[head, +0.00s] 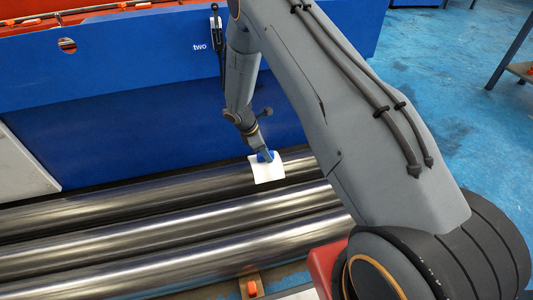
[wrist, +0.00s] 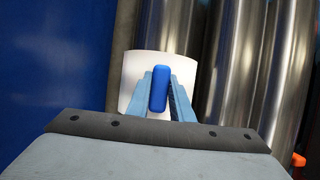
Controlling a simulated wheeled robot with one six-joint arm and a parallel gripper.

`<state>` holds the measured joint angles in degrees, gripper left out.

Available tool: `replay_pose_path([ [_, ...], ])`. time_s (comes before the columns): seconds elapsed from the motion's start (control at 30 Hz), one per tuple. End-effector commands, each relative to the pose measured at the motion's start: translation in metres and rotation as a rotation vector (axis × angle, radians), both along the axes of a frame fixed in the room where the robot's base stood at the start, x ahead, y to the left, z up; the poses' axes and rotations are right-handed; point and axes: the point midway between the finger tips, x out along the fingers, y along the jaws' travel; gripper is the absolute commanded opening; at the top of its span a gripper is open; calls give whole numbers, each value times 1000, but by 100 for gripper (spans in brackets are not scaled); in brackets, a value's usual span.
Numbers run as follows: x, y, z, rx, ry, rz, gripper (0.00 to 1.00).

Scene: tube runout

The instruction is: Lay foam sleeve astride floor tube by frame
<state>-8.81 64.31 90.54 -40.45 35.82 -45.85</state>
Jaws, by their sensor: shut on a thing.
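The foam sleeve (head: 267,172) is a short white curved piece with a blue grip on top. It also shows in the wrist view (wrist: 130,75), with its blue grip (wrist: 159,88) between the light-blue fingers. My gripper (head: 263,155) is shut on this grip. In the head view the sleeve overlaps the floor tube (head: 150,198) closest to the blue frame (head: 130,95). I cannot tell whether the sleeve touches the tube or hangs just above it. The sleeve's underside is hidden.
Two more shiny metal tubes (head: 170,227) (head: 170,262) lie parallel on the near side. A wooden bearer with an orange block (head: 251,288) is at the front. A grey panel (head: 22,168) stands at left. Blue floor (head: 455,60) is open at right, with a bench at its edge.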

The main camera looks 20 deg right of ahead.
Motion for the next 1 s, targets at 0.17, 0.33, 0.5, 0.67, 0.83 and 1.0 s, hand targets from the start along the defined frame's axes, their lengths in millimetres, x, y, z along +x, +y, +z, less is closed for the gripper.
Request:
replay_pose_path([
  [0.17, 0, 0, -2, 0, 0, 0, 0],
  [0.33, 0, 0, -2, 0, 0, 0, 33],
  [0.5, 0, 0, -2, 0, 0, 0, 42],
  [0.67, 0, 0, -2, 0, 0, 0, 42],
  [0.83, 0, 3, 6, 0, -1, 0, 42],
  [1.0, 0, 12, 28, 0, -2, 1, 42],
])
